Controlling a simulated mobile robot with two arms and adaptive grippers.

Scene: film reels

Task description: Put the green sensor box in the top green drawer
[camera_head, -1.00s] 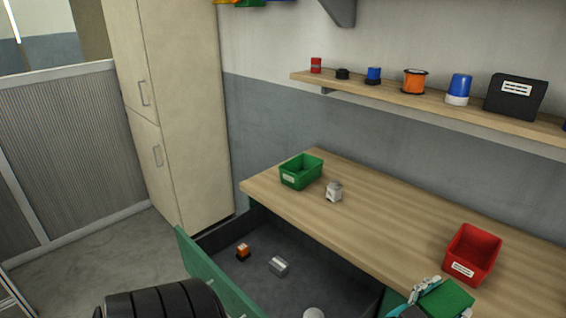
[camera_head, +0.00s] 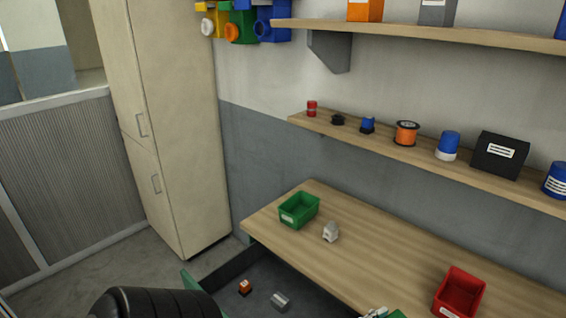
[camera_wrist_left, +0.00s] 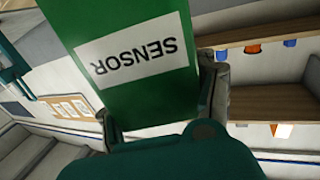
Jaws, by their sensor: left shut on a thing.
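The green sensor box (camera_wrist_left: 135,55), with a white SENSOR label, is held between the two fingers of my left gripper (camera_wrist_left: 160,100) in the left wrist view. In the head view only a sliver of the green box (camera_head: 397,314) and of my left gripper (camera_head: 374,313) shows at the bottom edge, in front of the bench. A green-fronted drawer (camera_head: 190,283) under the bench top stands pulled open. Its dark inside holds a small orange item (camera_head: 245,287) and a grey item (camera_head: 280,301). The lower part of the drawer is cut off. My right gripper is not in view.
The wooden bench top (camera_head: 380,262) carries a green bin (camera_head: 299,210), a small grey-white item (camera_head: 331,232) and a red bin (camera_head: 460,294). Shelves with several items line the wall. A beige cabinet (camera_head: 175,130) stands left of the bench.

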